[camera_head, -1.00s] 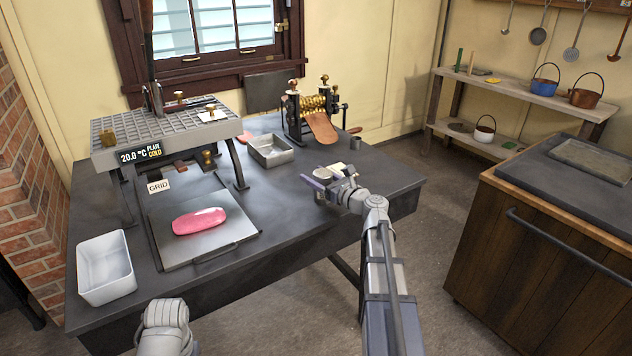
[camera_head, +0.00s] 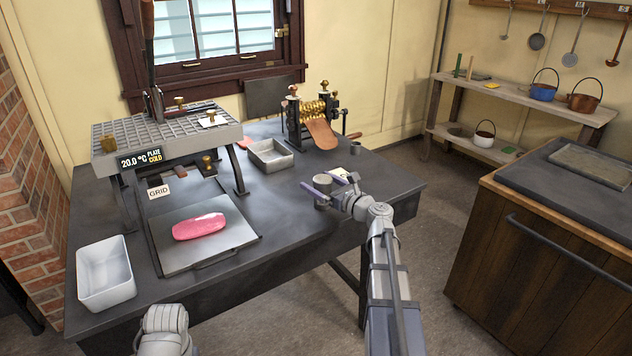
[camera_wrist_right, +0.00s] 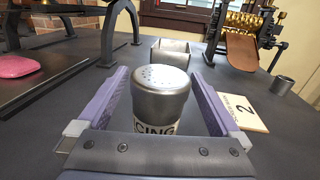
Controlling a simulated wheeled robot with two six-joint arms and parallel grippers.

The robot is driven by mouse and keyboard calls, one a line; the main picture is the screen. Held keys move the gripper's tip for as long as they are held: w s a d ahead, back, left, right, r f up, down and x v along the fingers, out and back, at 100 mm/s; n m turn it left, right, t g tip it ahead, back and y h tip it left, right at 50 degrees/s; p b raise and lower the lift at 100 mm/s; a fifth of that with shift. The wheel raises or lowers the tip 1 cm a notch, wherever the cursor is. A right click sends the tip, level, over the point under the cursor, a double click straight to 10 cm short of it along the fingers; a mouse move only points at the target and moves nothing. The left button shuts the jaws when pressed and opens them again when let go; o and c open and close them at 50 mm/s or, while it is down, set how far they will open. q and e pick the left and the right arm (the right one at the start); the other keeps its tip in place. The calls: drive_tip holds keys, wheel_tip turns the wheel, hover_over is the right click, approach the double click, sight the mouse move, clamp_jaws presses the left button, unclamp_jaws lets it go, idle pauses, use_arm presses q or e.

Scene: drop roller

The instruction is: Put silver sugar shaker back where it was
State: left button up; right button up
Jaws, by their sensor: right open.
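The silver sugar shaker (camera_head: 322,184) stands upright on the dark table near its front right part. In the right wrist view the shaker (camera_wrist_right: 160,92) shows a perforated domed top and a label reading "CING" low on its body. My right gripper (camera_head: 336,190) is open, and its purple fingers (camera_wrist_right: 160,105) lie on either side of the shaker with a visible gap at each side. The shaker's lower end is hidden behind the gripper's palm. Only a part of my left arm shows at the bottom; its gripper is out of view.
A metal tray (camera_head: 270,156) and brass roller (camera_head: 318,110) stand behind. A pink slab (camera_head: 200,226) on a plate and white tub (camera_head: 105,275) are left.

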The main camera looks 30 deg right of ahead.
drive_tip(key=v, duration=1)
drive_tip(key=shift+s, duration=0.3)
drive_tip(key=shift+d, duration=0.1)
idle(0.7)
